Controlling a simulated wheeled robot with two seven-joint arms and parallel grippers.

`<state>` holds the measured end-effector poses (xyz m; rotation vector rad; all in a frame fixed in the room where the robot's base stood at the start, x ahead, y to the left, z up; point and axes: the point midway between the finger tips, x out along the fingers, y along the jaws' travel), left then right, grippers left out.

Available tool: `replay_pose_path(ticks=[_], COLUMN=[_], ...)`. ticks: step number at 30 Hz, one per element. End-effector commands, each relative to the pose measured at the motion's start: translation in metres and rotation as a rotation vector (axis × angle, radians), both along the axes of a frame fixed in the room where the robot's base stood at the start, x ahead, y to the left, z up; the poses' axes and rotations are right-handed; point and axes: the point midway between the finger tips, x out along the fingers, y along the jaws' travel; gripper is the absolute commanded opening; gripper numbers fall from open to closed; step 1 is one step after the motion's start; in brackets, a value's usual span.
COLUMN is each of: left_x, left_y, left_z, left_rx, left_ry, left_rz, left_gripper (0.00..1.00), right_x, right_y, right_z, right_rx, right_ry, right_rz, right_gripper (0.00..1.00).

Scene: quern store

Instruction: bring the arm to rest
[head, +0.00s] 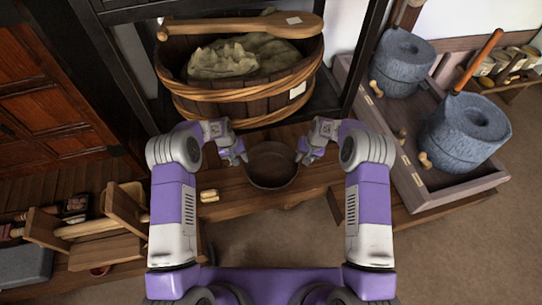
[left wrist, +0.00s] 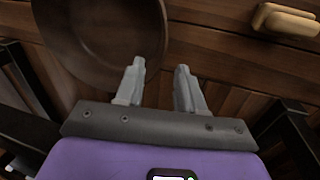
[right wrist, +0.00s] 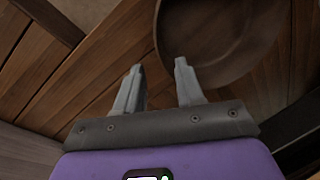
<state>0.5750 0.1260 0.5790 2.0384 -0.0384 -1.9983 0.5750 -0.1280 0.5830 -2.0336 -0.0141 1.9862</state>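My left gripper (head: 236,158) hangs over the wooden bench, just left of a round brown bowl (head: 271,165). In the left wrist view its two fingers (left wrist: 158,85) stand apart with nothing between them, and the bowl (left wrist: 105,45) lies beyond them at upper left. My right gripper (head: 305,156) is just right of the bowl. In the right wrist view its fingers (right wrist: 160,85) are also apart and empty, with the bowl (right wrist: 215,45) beyond at upper right. Both purple and white arms are bent inward, roughly mirrored.
A wooden tub (head: 240,88) with a pale cloth and a wooden paddle (head: 240,27) stands on a dark shelf behind. Two stone querns (head: 465,132) (head: 402,63) sit in a wooden tray at right. A small tan block (head: 209,196) lies on the bench (head: 232,186).

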Motion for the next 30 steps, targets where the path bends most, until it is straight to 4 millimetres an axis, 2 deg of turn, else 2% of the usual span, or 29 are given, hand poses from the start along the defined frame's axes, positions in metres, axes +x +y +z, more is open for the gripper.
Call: replay_pose_path(ticks=[8, 11, 13, 17, 22, 26, 30], left_x=[-0.002, -0.015, -0.031, -0.077, -0.147, -0.204, -0.258], left_y=[0.000, 0.000, -0.001, -0.005, -0.012, -0.019, -0.025], left_z=[0.000, -0.003, -0.007, -0.011, -0.006, 0.009, 0.032], left_rx=[-0.001, -0.010, -0.022, -0.052, -0.088, -0.110, -0.128], left_ry=[0.002, 0.007, 0.011, 0.017, 0.019, 0.019, 0.017], left_rz=[0.001, 0.002, 0.004, 0.012, 0.021, 0.030, 0.039], left_gripper=[0.38, 0.38, 0.38, 0.38, 0.38, 0.38, 0.38], right_x=[-0.002, -0.015, -0.031, -0.078, -0.148, -0.204, -0.259], right_y=[0.000, -0.001, -0.001, 0.002, 0.009, 0.017, 0.025], right_z=[-0.001, -0.004, -0.008, -0.014, -0.009, 0.005, 0.028], right_rx=[0.001, 0.009, 0.019, 0.044, 0.077, 0.102, 0.125], right_ry=[0.002, 0.008, 0.012, 0.019, 0.023, 0.023, 0.020], right_rz=[-0.001, -0.003, -0.006, -0.013, -0.019, -0.022, -0.024], right_gripper=[0.38, 0.38, 0.38, 0.38, 0.38, 0.38, 0.38])
